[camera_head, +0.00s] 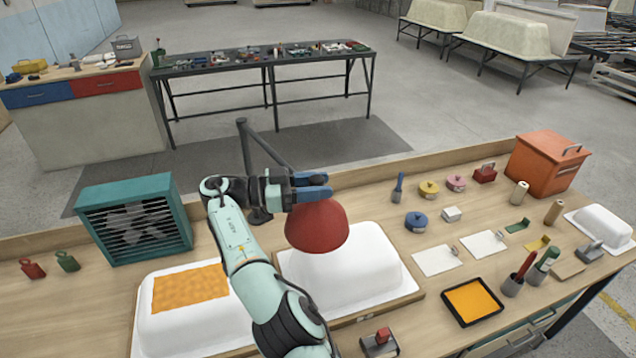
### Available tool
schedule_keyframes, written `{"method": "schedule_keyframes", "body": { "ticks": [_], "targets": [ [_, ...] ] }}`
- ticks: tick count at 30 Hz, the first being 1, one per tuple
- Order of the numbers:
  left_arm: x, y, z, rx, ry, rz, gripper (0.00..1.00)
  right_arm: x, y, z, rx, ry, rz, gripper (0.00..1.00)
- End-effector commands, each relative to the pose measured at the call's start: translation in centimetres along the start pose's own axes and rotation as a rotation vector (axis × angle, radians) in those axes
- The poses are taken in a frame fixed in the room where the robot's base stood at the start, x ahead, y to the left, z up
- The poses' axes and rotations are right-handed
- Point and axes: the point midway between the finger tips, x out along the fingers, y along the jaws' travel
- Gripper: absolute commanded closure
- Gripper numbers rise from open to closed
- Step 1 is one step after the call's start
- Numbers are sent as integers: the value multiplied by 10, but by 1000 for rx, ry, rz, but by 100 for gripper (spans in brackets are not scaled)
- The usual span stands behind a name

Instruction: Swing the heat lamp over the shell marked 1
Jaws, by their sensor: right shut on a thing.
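The heat lamp has a red dome shade (318,228) on a dark jointed arm (268,150) with an upright post. My right gripper (318,186), with blue fingers, is shut on the top of the lamp. The shade hangs over the back left part of a plain white shell (360,275) on a wooden board, hiding some of it. A second white shell (180,325) with an orange patch (188,288) lies to the left, partly behind my right arm. I cannot read a number on either shell. My left gripper is not in view.
A teal fan heater (135,220) stands at the back left. Tins, brushes, cards, an orange tray (472,301) and an orange box (548,165) occupy the right of the bench. A red-topped block (380,343) sits at the front. A low ledge runs along the back.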

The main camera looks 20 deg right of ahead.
Motion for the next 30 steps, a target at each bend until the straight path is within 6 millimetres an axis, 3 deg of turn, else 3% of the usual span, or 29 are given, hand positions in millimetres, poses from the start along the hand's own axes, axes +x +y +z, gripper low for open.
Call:
{"method": "schedule_keyframes", "body": {
  "ticks": [9, 10, 12, 30],
  "targets": [
    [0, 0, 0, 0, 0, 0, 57, 0, 0, -2, 5, 2, -2, 100],
    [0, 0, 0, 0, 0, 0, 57, 0, 0, -2, 5, 2, -2, 57],
    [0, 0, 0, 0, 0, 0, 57, 0, 0, -2, 4, 1, -2, 41],
    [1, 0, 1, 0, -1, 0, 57, 3, -1, 0, 1, 0, 0, 41]
  ]
}}
